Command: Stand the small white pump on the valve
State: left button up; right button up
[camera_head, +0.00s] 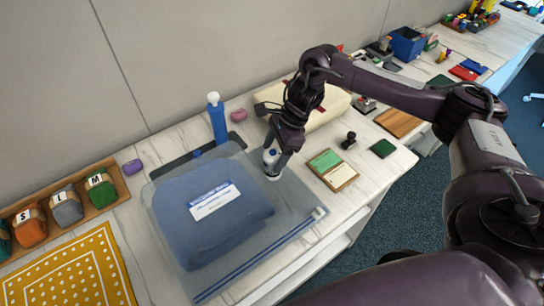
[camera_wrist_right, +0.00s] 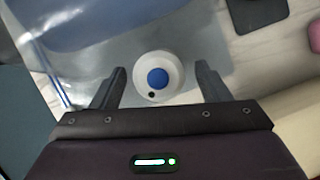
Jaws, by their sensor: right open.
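The small white pump (camera_head: 271,164), round with a blue top, stands upright at the upper right part of the clear zip bag (camera_head: 292,200). The bag holds folded blue cloth (camera_head: 225,230) with a white label. My right gripper (camera_head: 276,153) is over the pump, open. In the right wrist view the pump (camera_wrist_right: 172,91) sits between the two spread fingers, with a gap on each side. I see no valve apart from the pump; whether one is under it I cannot tell. My left gripper is not in view.
A blue bottle (camera_head: 218,122) with a white cap stands behind the bag. A green and tan board (camera_head: 332,169) and a small black object (camera_head: 349,140) lie to the right. A cream bolster (camera_head: 332,110) is behind my wrist. A wooden tray (camera_head: 117,184) holds rolled cloths at left.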

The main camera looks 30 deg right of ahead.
jog(key=v, duration=1)
jog(key=shift+s, duration=0.1)
